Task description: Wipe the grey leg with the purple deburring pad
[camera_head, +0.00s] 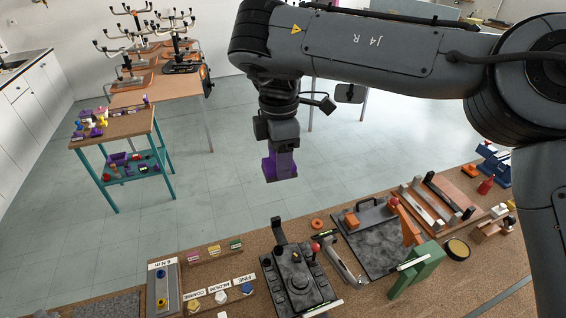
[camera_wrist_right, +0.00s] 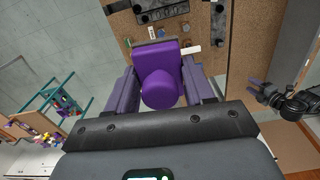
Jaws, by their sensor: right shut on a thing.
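The purple deburring pad (camera_wrist_right: 163,78) is a rounded purple block between the two fingers of my right gripper (camera_wrist_right: 163,88). In the head view my right gripper (camera_head: 281,172) is shut on it, pointing down, apart from the bench; the fingers hide much of the pad there. Several slim bars lie side by side on a brown board at the right of the bench; a grey bar (camera_head: 431,206) among them may be the grey leg, but I cannot tell for sure. A dark gripper with purplish fingertips, probably my left gripper (camera_wrist_right: 257,91), shows small at the right of the right wrist view; its opening is unclear.
The brown bench (camera_head: 380,285) holds a black fixture (camera_head: 295,278), a dark plate (camera_head: 372,245), a green block (camera_head: 418,268) and labelled pads (camera_head: 220,297). A teal-legged cart (camera_head: 118,160) and a table with chair frames stand behind. Floor between is clear.

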